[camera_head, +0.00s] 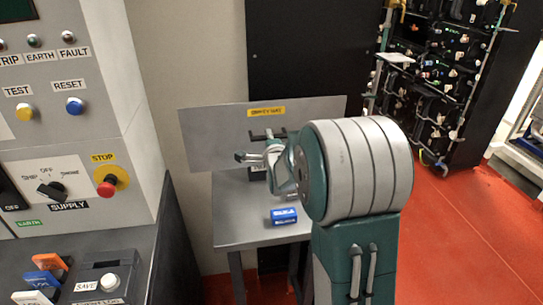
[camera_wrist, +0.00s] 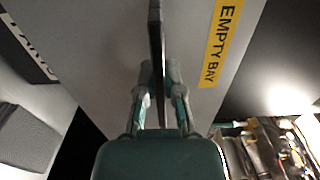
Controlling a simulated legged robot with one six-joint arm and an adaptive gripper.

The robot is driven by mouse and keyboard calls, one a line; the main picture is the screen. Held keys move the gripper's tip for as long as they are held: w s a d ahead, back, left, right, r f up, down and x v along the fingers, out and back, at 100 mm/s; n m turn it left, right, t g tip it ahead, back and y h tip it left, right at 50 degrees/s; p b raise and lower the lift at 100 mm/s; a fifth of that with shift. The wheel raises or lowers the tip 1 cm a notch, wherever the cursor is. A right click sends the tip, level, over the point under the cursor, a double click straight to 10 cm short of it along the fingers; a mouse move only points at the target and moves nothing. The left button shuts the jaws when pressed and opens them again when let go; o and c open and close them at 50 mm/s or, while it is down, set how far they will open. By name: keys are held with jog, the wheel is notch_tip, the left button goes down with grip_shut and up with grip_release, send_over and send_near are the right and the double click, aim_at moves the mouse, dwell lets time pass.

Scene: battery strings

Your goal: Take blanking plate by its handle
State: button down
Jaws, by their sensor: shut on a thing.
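The blanking plate (camera_head: 212,136) is a wide, flat grey panel with a yellow label, at the back of a small grey table in the head view. In the wrist view the plate (camera_wrist: 100,35) fills the upper middle, and its label reads EMPTY BAY. Its dark handle (camera_wrist: 156,45) runs between my two fingers. My gripper (camera_wrist: 158,75) is shut on this handle, one finger on each side. In the head view my gripper (camera_head: 262,153) is in front of the plate, partly hidden by my arm. I cannot tell whether the plate touches the table.
A blue box (camera_head: 284,216) lies on the grey table (camera_head: 236,232), under my arm. A grey control cabinet (camera_head: 60,130) with buttons stands at left. A battery rack (camera_head: 445,75) stands at back right. Red floor (camera_head: 470,240) is open at right.

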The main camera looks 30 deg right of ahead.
jog(key=v, duration=1.1)
jog(key=shift+r, duration=0.2)
dwell(1.6)
dwell(0.5)
